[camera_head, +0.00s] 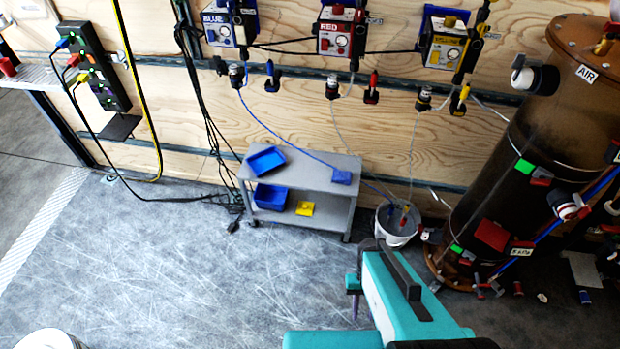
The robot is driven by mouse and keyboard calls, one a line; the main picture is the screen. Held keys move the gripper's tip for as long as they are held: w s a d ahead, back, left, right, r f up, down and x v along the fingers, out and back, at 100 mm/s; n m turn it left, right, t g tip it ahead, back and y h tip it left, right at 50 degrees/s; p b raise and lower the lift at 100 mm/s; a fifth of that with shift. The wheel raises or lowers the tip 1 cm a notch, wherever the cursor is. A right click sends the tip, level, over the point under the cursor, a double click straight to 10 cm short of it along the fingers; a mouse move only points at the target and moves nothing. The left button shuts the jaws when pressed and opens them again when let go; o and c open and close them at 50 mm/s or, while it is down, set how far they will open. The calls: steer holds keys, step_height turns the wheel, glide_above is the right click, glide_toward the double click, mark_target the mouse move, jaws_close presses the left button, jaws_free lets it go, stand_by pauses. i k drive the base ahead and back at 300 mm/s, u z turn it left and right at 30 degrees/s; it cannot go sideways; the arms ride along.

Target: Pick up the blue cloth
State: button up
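A small flat blue square, which looks like the blue cloth (341,176), lies on the right end of the top shelf of a grey cart (310,178). A thin blue hose passes close by it; I cannot tell if they touch. My teal arm is in the lower right foreground, apart from the cart and the cloth. A dark narrow part at its left side, which may be my gripper (353,284), points down over the floor. Its fingers cannot be made out, and nothing is seen held there.
A blue tray (265,160) sits on the cart's top left; another blue bin (270,197) and a yellow square (305,208) are on its lower shelf. A white bucket (397,228) and a large brown tank (520,190) stand right.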

mark_target(339, 176)
steer(key=u, duration=0.5)
steer(key=k, duration=0.35)
steer(key=u, duration=1.45)
steer(key=k, duration=0.65)
steer(key=z, duration=0.45)
steer(key=i, duration=1.5)
steer(key=u, duration=0.1)
